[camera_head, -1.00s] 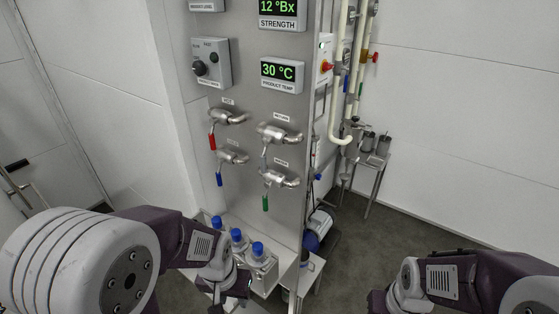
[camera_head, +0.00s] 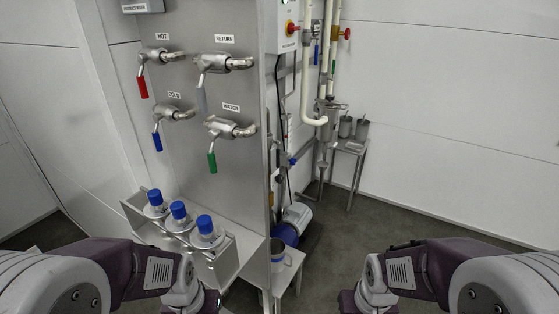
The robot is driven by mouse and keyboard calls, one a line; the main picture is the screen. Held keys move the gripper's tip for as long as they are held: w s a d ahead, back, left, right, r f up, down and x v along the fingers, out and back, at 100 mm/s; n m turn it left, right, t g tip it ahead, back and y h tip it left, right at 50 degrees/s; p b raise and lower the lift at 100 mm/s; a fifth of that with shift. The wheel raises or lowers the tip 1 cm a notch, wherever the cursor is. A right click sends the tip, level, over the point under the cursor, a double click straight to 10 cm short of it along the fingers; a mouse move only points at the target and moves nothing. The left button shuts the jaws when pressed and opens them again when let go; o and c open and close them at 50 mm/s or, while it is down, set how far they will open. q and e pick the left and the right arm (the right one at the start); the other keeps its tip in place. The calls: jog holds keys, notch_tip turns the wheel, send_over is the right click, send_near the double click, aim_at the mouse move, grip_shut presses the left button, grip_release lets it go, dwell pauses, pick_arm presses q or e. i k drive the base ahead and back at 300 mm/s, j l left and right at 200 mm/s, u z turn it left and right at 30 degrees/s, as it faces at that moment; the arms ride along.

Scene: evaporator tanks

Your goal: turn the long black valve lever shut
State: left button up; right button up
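I cannot make out a long black lever on any valve in view. The valves on the steel panel (camera_head: 190,30) have coloured levers that hang down: a red lever (camera_head: 143,87) at HOT, a blue lever (camera_head: 157,141) at COLD, a grey lever (camera_head: 203,99) at RETURN and a green lever (camera_head: 212,163) at WATER. My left arm comes in at the bottom left and my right arm at the bottom right. Both end at the bottom edge of the picture, well below the valves, and the fingers of both grippers are out of view.
A steel rack (camera_head: 222,252) with blue-capped bottles (camera_head: 179,212) sticks out low on the panel. To the right are cream pipes (camera_head: 307,80), a red knob (camera_head: 293,29), a blue pump (camera_head: 290,229) and a small table (camera_head: 349,147) with metal cups. The floor (camera_head: 335,225) in the middle right is clear.

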aim_at(278, 143)
jog(key=i+l+u, duration=0.2)
jog(key=l, duration=0.25)
jog(key=k+l+u, duration=0.15)
jog(key=l, duration=0.3)
jog(key=i+l+u, duration=0.15)
jog(key=l, duration=0.2)
jog(key=i+l+u, duration=0.2)
jog(key=l, duration=0.2)
jog(key=i+l+u, duration=0.15)
jog(key=l, duration=0.25)
jog(key=i+l+u, duration=0.2)
jog(key=l, duration=0.2)
jog(key=l+u, duration=0.15)
jog(key=l, duration=0.25)
jog(key=i+l+u, duration=0.2)
jog(key=l, duration=0.1)
